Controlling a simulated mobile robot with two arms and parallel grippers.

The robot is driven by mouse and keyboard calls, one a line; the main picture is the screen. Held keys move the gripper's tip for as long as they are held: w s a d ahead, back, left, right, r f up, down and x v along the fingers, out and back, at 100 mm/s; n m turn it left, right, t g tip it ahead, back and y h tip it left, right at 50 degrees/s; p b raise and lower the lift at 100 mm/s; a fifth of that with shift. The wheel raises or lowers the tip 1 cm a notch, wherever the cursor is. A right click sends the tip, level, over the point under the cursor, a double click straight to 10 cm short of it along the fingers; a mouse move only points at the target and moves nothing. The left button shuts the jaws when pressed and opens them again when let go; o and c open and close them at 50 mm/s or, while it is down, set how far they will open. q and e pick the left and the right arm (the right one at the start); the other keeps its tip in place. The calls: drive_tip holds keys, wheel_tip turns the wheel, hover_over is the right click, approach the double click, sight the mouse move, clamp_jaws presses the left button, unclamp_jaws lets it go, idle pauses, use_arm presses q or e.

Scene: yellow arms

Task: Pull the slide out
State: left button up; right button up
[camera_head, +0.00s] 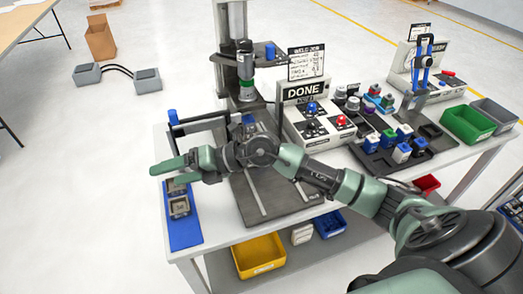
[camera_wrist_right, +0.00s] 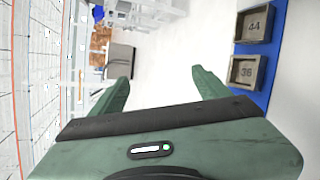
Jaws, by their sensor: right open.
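The slide appears to be the dark rail assembly (camera_head: 203,120) with a blue knob (camera_head: 173,117) at its left end, below the press (camera_head: 246,85) on the workbench. My arm partly hides the area around it. My right gripper (camera_head: 166,177) reaches in from the right and points left, in front of the blue knob and apart from it in the picture. Its green fingers are spread and empty; they also show in the right wrist view (camera_wrist_right: 160,78), with only floor and far objects between them. My left gripper is not in view.
A blue mat (camera_head: 183,238) with square blocks lies on the bench's left edge, close below my right gripper. A dark base plate (camera_head: 262,205) lies under my arm. Open floor is left of the bench.

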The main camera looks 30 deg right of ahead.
drive_tip(key=w+d+f+m+g+h, duration=0.1)
drive_tip(key=w+d+f+g+h, duration=0.15)
drive_tip(key=d+h, duration=0.8)
drive_tip(key=w+d+f+g+h, duration=0.1)
drive_tip(key=d+f+h, duration=0.25)
drive_tip(key=d, duration=1.45)
drive_tip(key=shift+y, duration=0.6)
drive_tip(key=p+x, duration=0.2)
drive_tip(key=x, duration=0.5)
drive_tip(key=shift+a, duration=0.1)
drive_tip(key=shift+c, duration=0.3)
clamp_jaws()
